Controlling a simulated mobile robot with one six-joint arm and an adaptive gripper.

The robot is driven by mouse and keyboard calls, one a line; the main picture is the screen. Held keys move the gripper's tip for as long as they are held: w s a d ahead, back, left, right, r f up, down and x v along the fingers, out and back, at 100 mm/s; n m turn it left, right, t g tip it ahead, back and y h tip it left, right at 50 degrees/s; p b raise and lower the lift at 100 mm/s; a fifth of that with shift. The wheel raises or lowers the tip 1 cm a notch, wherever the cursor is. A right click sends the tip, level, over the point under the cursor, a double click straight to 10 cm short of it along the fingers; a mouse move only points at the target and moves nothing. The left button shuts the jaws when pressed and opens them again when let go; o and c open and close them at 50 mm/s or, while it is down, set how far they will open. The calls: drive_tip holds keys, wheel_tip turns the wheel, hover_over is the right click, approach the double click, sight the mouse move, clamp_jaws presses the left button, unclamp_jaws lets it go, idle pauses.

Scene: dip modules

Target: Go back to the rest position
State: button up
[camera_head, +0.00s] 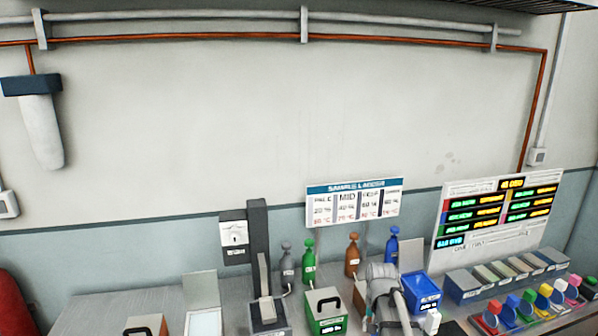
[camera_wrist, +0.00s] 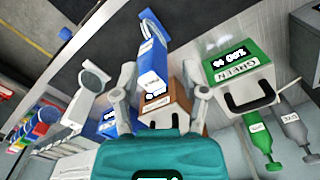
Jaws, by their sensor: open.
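In the wrist view my gripper (camera_wrist: 160,72) is open, its two grey fingers spread apart with nothing held between them. A brown box (camera_wrist: 185,76) with a white label and a tall blue piece (camera_wrist: 152,58) show between and beyond the fingers. I cannot tell how far they are from the fingertips. In the head view my grey arm reaches over the bench at the lower right of centre, and its fingertips cannot be made out there. No marker of the rest position shows.
A green box with a black handle (camera_head: 326,312) stands left of my arm, and a blue box (camera_head: 422,292) right of it. Grey (camera_head: 287,264), green (camera_head: 308,262), brown (camera_head: 352,258) and blue (camera_head: 391,248) bottles stand behind. Coloured cups (camera_head: 527,305) are at right.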

drive_tip(key=s+a+f+n+b, duration=0.2)
drive_tip(key=s+a+n, duration=0.1)
drive_tip(key=s, duration=0.8)
drive_tip(key=shift+s+a+f+n, duration=0.2)
drive_tip(key=shift+a+f+n, duration=0.2)
drive_tip(key=shift+a, duration=0.4)
